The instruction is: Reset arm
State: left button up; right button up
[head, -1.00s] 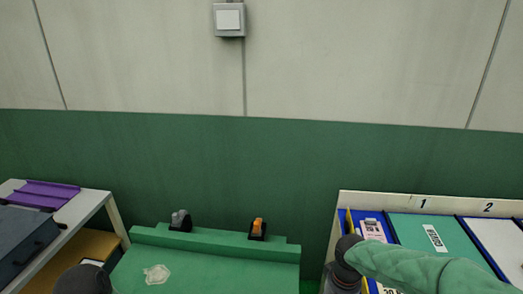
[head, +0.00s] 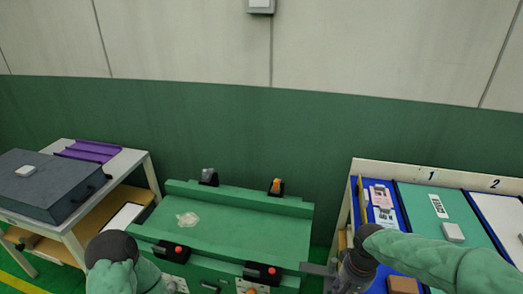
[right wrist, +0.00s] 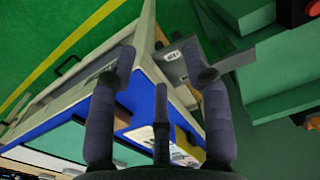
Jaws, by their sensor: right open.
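In the head view my right arm comes in from the right, and the dark gripper body (head: 355,268) points down at the left edge of the right-hand table (head: 352,195). Its fingertips are hard to make out there. My left arm (head: 112,262) shows only as a dark joint and green sleeve at the bottom left; its gripper is out of view.
A green workbench (head: 250,240) with black clamps stands in the middle, a clear film-like patch (head: 187,219) on it. At left, a table holds a grey case (head: 45,185) and a purple trim (head: 90,151). A grey plate (head: 318,270) juts out beside my right gripper.

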jog(key=s+a+f+n+y+p, duration=0.1)
jog(key=a+f+y, duration=0.1)
jog(key=a+f, duration=0.45)
jog(key=s+a+f+y, duration=0.1)
jog(key=s+a+f, duration=0.15)
jog(key=f, duration=0.75)
jog(key=s+a+f+p, duration=0.1)
jog(key=s+a+f, duration=0.3)
jog(key=s+f, duration=0.3)
notch_tip(320, 180, down, 3)
jog(key=shift+s+a+r+m+y, duration=0.15)
jog(key=shift+s+a+m+y, duration=0.15)
jog(key=shift+s+a+m, duration=0.1)
jog(key=shift+c, duration=0.3)
dwell(0.6)
